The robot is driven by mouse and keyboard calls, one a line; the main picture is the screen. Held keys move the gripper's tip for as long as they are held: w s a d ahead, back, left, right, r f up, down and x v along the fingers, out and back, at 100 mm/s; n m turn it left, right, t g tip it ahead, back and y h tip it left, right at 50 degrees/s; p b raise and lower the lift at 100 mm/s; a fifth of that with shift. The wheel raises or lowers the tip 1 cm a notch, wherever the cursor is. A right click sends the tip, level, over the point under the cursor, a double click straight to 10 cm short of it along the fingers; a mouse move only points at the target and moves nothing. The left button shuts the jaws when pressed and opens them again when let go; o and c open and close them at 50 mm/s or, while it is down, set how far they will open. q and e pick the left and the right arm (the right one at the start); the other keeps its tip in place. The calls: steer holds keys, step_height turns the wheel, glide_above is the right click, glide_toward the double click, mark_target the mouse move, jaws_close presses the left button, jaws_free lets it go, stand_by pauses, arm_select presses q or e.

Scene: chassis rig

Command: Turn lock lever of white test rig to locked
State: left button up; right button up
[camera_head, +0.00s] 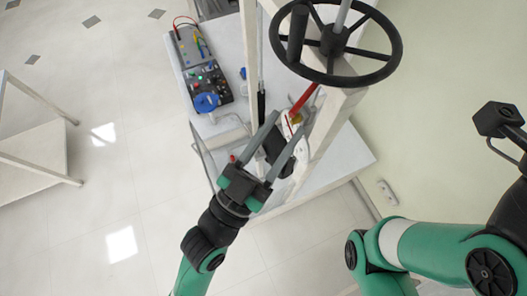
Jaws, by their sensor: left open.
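The white test rig (344,103) stands at the upper middle, with a large black steering wheel (397,58) on it. A red lever (303,98) slants down-left from the rig, below the wheel. I cannot tell whether it is the lock lever or how it is set. My left gripper (288,122) is open, its two long grey fingers pointing up-right with the tips just below the lever. A dark part (273,146) shows between the fingers; contact is unclear.
A white table (346,160) carries the rig. A black panel with knobs (207,86) and a grey box with coloured leads (191,46) lie to the left on it. A white-framed stand (38,150) is at far left. The tiled floor between is clear.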

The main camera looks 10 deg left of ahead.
arm_select(q)
steer(key=b+v, duration=0.1)
steer(key=v, duration=0.5)
steer(key=shift+b, duration=0.35)
steer(key=shift+s, duration=0.1)
